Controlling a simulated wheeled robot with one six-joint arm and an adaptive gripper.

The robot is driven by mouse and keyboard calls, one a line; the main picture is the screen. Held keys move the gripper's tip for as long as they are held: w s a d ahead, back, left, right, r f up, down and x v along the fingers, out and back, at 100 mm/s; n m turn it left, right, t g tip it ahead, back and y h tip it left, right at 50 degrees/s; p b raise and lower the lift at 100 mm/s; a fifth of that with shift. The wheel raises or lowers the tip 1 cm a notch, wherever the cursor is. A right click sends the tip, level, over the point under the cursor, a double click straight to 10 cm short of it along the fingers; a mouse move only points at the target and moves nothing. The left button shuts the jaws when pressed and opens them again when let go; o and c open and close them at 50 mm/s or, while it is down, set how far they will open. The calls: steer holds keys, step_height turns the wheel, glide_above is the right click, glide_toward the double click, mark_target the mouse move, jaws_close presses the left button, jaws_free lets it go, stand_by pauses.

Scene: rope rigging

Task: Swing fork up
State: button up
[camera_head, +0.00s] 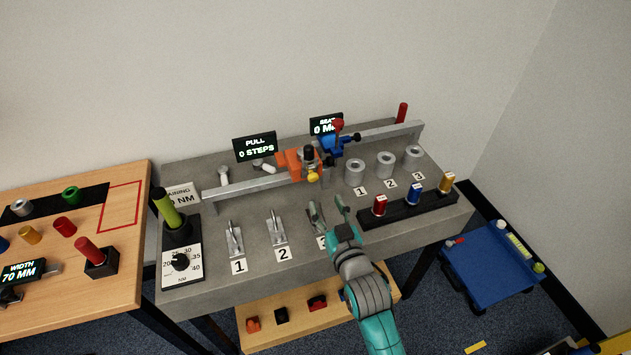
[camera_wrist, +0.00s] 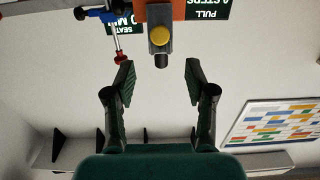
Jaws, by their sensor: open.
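Metal fork-like fittings stand on the grey bench at labels 1 (camera_head: 234,240) and 2 (camera_head: 277,229); the one by label 3 is partly hidden by my gripper. I cannot tell which part is the fork. My gripper (camera_head: 328,208) is open and empty, in front of the rail. An orange block (camera_head: 288,161) with a yellow knob (camera_head: 313,176) sits on the rail, beyond my fingertips. In the wrist view, my open fingers (camera_wrist: 158,78) have nothing between them; the yellow knob (camera_wrist: 159,36) shows just past them, apart from both.
The metal rail (camera_head: 245,191) crosses the bench. A blue clamp with a red-knobbed lever (camera_head: 338,127) is on it. Grey rings (camera_head: 385,164) stand at the back right. A black strip with red, blue and gold pegs (camera_head: 413,195) lies right of my gripper. A green-handled tool (camera_head: 166,209) stands left.

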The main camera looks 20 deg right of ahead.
mark_target(314, 179)
steer(key=w, duration=0.9)
jaws_close()
